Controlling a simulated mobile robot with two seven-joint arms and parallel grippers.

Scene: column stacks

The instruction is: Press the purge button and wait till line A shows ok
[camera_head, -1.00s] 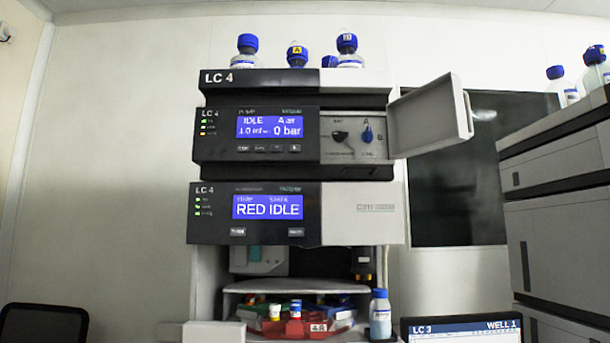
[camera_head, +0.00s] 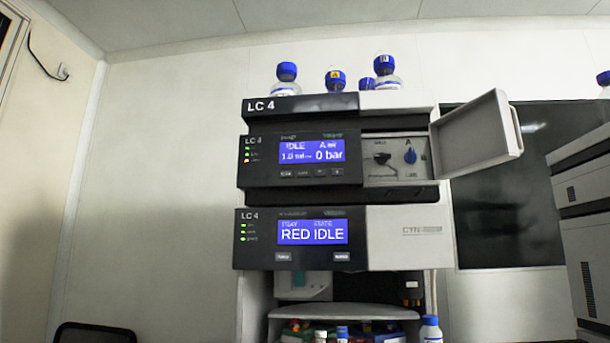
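The LC 4 column stack stands at the centre right. Its upper pump module (camera_head: 287,160) has a blue display (camera_head: 312,151) reading IDLE, 0 bar and a small line that looks like "A air". A row of small buttons (camera_head: 311,172) lies under that display; their labels are too blurred to tell which is purge. Neither of my grippers is in view.
The lower module (camera_head: 404,236) shows RED IDLE. Blue-capped bottles (camera_head: 286,78) stand on top of the stack, one marked A (camera_head: 335,79). Another instrument stack (camera_head: 583,226) is at the right edge. A dark chair back (camera_head: 95,333) is at bottom left.

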